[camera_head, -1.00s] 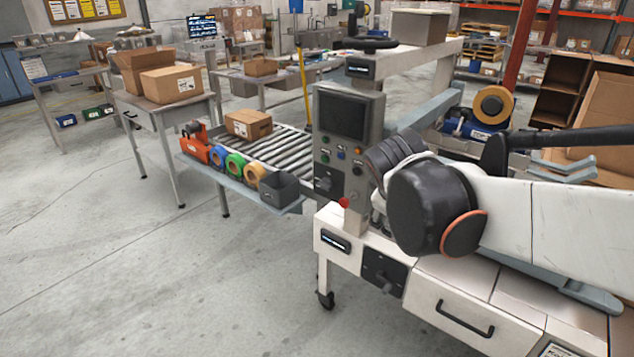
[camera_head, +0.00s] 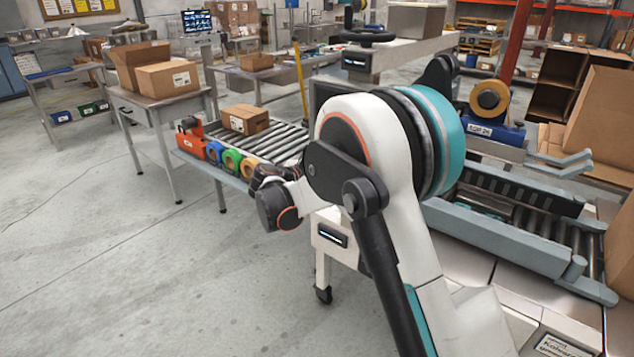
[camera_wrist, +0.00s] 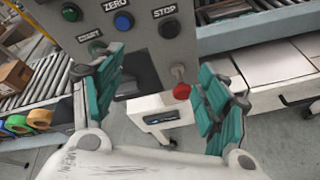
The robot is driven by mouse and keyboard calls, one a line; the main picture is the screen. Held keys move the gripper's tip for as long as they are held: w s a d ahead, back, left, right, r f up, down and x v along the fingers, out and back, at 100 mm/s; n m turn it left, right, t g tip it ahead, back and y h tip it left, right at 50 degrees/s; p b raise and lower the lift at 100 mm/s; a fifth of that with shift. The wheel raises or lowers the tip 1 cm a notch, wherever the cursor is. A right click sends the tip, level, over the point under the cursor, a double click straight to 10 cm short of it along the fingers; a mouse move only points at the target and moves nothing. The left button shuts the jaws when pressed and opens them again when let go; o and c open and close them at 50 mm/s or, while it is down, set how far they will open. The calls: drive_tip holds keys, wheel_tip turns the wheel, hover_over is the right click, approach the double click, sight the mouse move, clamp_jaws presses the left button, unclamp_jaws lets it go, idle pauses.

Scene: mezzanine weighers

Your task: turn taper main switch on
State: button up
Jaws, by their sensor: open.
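The taper's grey control column (camera_wrist: 140,45) fills the upper middle of the wrist view, with buttons labelled ZERO and STOP. A dark switch-like block (camera_wrist: 130,84) sits low on it, partly behind my left finger; its setting is unclear. A red knob (camera_wrist: 181,91) is right of it. My gripper (camera_wrist: 163,62) is open and empty, its teal fingers spread on either side of the block and knob, with no clear contact. In the head view my arm hides most of the column and the lower black switch plate seen earlier on the white cabinet.
The white cabinet (camera_head: 334,250) stands below the column. Left are a roller conveyor (camera_head: 282,143) with a small carton (camera_head: 245,119), coloured tape rolls (camera_head: 232,161) and an orange tool (camera_head: 190,141). A tape head (camera_head: 490,100) is at right. Floor at left is clear.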

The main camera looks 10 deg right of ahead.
drive_tip(key=w+a+f+n+t+h, duration=0.35)
drive_tip(key=a+f+n, duration=0.25)
drive_tip(key=a+f, duration=0.5)
drive_tip(key=f+b+x, duration=0.1)
drive_tip(key=b+x, duration=0.3)
drive_tip(key=x, duration=1)
drive_tip(key=shift+d+f, duration=0.25)
drive_tip(key=shift+d, duration=0.15)
drive_tip(key=shift+g+y, duration=0.25)
drive_tip(key=shift+s, duration=0.1)
drive_tip(key=c, duration=1.1)
